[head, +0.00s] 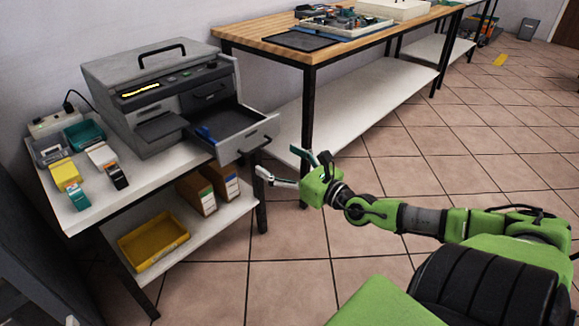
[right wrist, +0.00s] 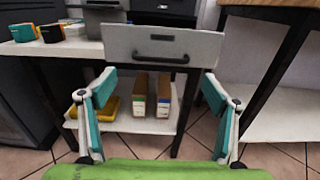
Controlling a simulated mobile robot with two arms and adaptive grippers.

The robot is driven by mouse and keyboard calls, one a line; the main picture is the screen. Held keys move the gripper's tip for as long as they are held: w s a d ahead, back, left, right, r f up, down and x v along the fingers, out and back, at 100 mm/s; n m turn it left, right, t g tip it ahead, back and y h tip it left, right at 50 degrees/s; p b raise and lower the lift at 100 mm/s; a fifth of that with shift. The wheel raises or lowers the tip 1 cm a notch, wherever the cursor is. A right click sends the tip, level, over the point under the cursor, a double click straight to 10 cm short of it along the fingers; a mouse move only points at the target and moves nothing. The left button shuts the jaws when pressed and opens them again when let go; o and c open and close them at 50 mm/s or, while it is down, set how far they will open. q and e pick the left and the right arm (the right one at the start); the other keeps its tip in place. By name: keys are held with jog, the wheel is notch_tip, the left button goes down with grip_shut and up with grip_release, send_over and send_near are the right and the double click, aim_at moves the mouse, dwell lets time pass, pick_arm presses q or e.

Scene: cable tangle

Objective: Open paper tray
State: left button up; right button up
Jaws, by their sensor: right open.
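A grey printer (head: 150,85) stands on a white-topped table. Its paper tray (head: 243,139) sticks out at the front, pulled well out, and something blue (head: 204,133) lies inside it. In the right wrist view the tray's grey front (right wrist: 130,38) faces me, with a dark bar handle (right wrist: 160,58). My right gripper (head: 282,168) is open and empty, in front of and a little below the tray front. In the right wrist view its fingers (right wrist: 159,82) spread to either side below the handle, apart from it. My left gripper is not in view.
Small yellow, teal and white boxes (head: 66,174) stand on the table left of the printer. The shelf below holds a yellow bin (head: 152,245) and two brown file boxes (head: 197,193). A wooden workbench (head: 262,35) stands behind. The tiled floor (head: 400,155) to the right is clear.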

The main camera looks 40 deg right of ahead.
jog(key=shift+s+d, duration=0.1)
jog(key=shift+s, duration=1.7)
